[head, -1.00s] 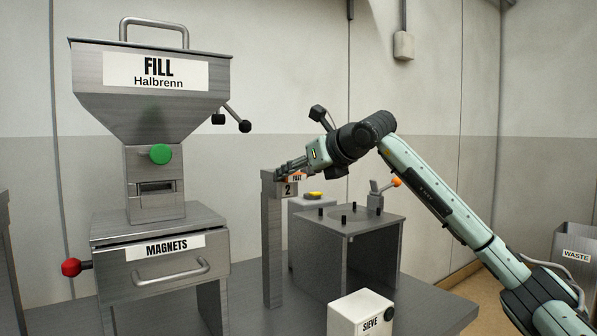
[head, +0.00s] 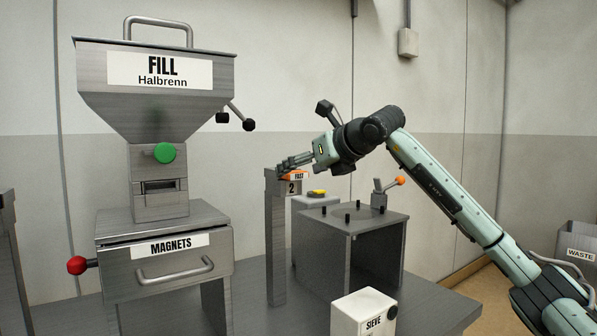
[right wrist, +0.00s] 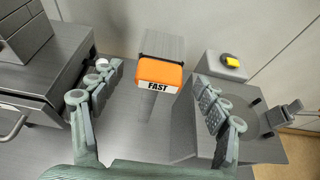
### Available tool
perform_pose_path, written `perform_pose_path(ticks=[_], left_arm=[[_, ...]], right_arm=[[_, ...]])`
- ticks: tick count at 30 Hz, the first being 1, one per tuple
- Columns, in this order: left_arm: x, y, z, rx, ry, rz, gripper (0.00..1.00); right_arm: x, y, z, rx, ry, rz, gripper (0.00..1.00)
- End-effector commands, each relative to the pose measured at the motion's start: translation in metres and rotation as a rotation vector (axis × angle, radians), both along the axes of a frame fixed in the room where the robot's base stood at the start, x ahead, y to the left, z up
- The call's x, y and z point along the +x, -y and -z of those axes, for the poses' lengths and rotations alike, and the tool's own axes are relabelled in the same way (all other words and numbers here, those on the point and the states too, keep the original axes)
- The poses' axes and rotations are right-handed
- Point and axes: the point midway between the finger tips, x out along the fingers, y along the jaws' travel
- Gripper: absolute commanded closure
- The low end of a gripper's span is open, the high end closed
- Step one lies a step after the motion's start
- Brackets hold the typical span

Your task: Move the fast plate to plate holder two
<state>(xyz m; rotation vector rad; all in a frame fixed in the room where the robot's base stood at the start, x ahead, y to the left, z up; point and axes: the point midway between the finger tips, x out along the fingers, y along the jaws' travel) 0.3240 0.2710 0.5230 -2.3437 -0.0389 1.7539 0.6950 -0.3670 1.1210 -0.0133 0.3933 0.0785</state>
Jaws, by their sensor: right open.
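The fast plate (head: 294,175) is an orange block with a white FAST label. It rests on top of plate holder two (head: 277,240), a tall grey post with a 2 on it. In the right wrist view the orange fast plate (right wrist: 158,76) sits on the post top, between and beyond my spread fingers. My right gripper (head: 283,163) is open just above the plate in the head view. In the right wrist view its fingers (right wrist: 158,95) stand well apart on both sides, not touching the plate. My left gripper is not in view.
A grey box table (head: 350,240) with several black pegs stands right of the post. Behind it is a block with a yellow piece (head: 317,192). The FILL hopper and MAGNETS unit (head: 165,245) stand left. A white SIEVE box (head: 362,314) is in front.

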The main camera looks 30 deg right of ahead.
Motion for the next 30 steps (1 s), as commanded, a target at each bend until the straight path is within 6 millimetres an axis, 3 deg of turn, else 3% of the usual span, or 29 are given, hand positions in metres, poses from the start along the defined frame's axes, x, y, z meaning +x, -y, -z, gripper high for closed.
perform_pose_path(ticks=[9, 15, 30], left_arm=[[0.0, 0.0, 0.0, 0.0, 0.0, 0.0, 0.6], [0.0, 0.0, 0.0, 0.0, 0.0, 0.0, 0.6], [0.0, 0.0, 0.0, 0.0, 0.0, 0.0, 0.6]], right_arm=[[-0.063, 0.006, -0.026, -0.005, 0.002, 0.003, 0.25], [-0.088, 0.008, -0.037, -0.003, 0.001, 0.002, 0.25], [-0.095, 0.008, -0.04, -0.003, 0.0, 0.001, 0.25]])
